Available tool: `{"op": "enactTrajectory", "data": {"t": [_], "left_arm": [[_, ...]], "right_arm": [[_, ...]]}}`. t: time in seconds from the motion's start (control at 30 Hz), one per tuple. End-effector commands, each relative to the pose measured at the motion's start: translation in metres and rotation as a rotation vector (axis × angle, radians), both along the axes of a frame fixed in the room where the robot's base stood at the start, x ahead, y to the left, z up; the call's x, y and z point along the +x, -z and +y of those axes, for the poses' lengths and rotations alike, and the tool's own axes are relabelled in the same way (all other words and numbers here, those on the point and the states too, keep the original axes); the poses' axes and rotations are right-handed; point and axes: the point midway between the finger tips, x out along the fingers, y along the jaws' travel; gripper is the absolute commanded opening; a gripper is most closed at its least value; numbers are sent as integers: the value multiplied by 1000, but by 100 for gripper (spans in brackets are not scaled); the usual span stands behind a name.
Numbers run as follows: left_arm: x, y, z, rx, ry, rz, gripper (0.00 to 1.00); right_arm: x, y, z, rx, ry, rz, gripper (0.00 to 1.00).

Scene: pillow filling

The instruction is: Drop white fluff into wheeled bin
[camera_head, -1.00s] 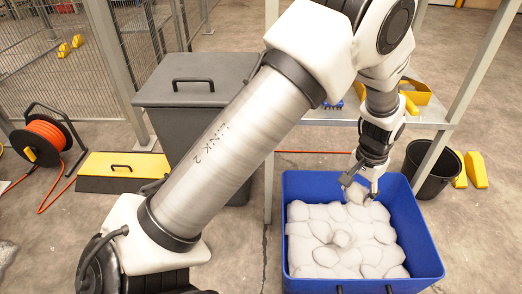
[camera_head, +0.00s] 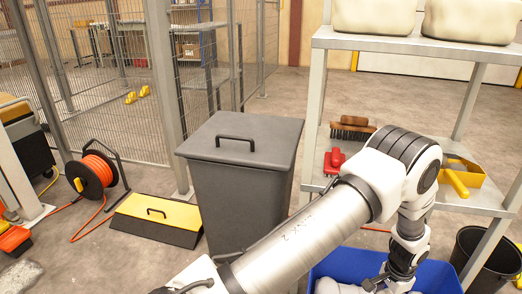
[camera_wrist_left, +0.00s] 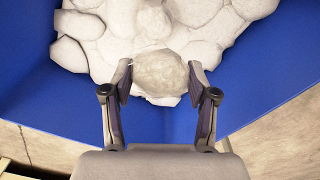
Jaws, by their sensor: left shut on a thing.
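My left gripper (camera_wrist_left: 161,82) is shut on a rounded white fluff piece (camera_wrist_left: 158,70), seen between its two fingers in the left wrist view. Behind this piece is a heap of white fluff (camera_wrist_left: 118,28) in a blue bin (camera_wrist_left: 38,85). In the head view the blue bin (camera_head: 443,277) is cut off at the bottom edge, and my left gripper (camera_head: 376,284) is low over it. A dark grey bin (camera_head: 236,200) with its lid (camera_head: 262,131) shut stands left of the blue bin. No wheels show on either bin. My right gripper is not in view.
A metal shelf (camera_head: 400,40) behind the blue bin carries cream pillows (camera_head: 375,15), a brush (camera_head: 352,130) and a yellow tray (camera_head: 462,178). A black bucket (camera_head: 485,262) stands right. A yellow-black ramp (camera_head: 158,218) and an orange cable reel (camera_head: 95,172) lie left.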

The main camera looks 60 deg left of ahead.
Motion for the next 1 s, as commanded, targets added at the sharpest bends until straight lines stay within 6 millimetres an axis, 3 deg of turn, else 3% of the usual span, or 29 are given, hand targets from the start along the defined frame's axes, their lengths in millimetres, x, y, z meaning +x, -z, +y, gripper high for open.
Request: {"op": "enactTrajectory", "data": {"t": [0.17, 0.2, 0.27, 0.67, 0.77, 1.0], "left_arm": [[0, -1, 0, 0, 0, 0, 44], [0, -1, 0, 0, 0, 0, 65], [0, -1, 0, 0, 0, 0, 86], [0, -6, 0, 0, 0, -1, 87], [1, -21, 0, 0, 0, -4, 87], [1, -82, 0, 0, 0, -4, 87]], "right_arm": [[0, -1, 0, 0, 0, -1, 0], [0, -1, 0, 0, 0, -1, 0], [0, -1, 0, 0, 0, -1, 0], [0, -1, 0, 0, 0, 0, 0], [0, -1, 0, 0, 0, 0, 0], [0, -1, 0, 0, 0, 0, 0]]}}
